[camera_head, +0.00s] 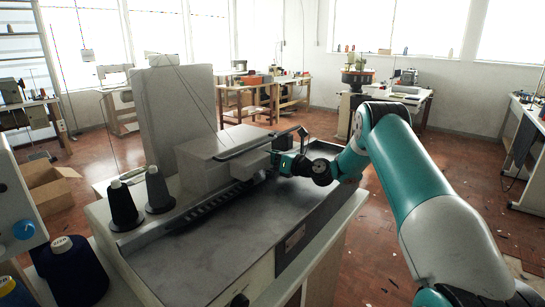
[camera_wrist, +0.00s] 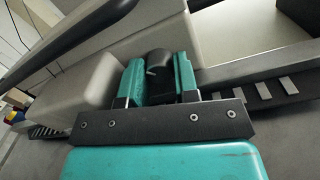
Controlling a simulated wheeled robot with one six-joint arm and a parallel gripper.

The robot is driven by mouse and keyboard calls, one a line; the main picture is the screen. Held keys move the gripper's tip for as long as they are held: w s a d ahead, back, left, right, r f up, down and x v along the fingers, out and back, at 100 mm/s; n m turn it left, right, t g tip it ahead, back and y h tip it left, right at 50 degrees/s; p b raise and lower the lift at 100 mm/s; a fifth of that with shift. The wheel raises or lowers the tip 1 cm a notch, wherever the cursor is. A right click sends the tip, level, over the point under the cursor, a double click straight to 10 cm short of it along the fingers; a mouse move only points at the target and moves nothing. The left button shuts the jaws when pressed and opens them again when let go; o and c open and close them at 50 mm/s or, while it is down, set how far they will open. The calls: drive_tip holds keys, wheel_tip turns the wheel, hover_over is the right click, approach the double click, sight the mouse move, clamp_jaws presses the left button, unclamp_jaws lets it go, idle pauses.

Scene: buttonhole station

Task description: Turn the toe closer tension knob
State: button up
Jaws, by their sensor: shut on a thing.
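A small dark knob (camera_wrist: 158,62) with a rounded top shows in the wrist view, on the light grey machine head. I take it for the tension knob. My gripper (camera_wrist: 159,75) has a teal finger on each side of the knob and is shut on it. In the head view my gripper (camera_head: 283,163) reaches in from the right to the front end of the machine head (camera_head: 215,163). The knob is hidden there by the gripper and the machine. Any mark showing how far the knob is turned cannot be made out.
A dark slotted rail (camera_head: 195,213) runs along the machine bed (camera_head: 235,230). Two dark thread cones (camera_head: 124,207) stand at its left. A dark bar (camera_wrist: 110,22) crosses above the gripper in the wrist view. A blue knob (camera_head: 24,230) sits on a separate housing at far left.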

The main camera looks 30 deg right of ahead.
drive_tip(key=o, duration=0.6)
drive_tip(key=shift+o, duration=0.2)
drive_tip(key=b+v, duration=0.1)
drive_tip(key=v, duration=0.3)
drive_tip(key=b+v, duration=0.1)
drive_tip(key=v, duration=0.3)
drive_tip(key=f+b+v, duration=0.1)
drive_tip(key=b+v, duration=0.1)
drive_tip(key=v, duration=0.2)
drive_tip(key=shift+s+d, duration=0.25)
drive_tip(key=shift+s, duration=0.1)
drive_tip(key=b+v, duration=0.3)
drive_tip(key=b, duration=0.3)
drive_tip(key=shift+s+d+r+b, duration=0.1)
drive_tip(key=shift+s+b, duration=0.2)
drive_tip(key=shift+b, duration=0.3)
drive_tip(key=shift+s+d+r+b, duration=0.15)
drive_tip(key=shift+s+b, duration=0.2)
drive_tip(key=shift+b, duration=0.2)
drive_tip(key=shift+s+r, duration=0.1)
drive_tip(key=shift+s, duration=0.05)
drive_tip(key=shift+r, duration=0.1)
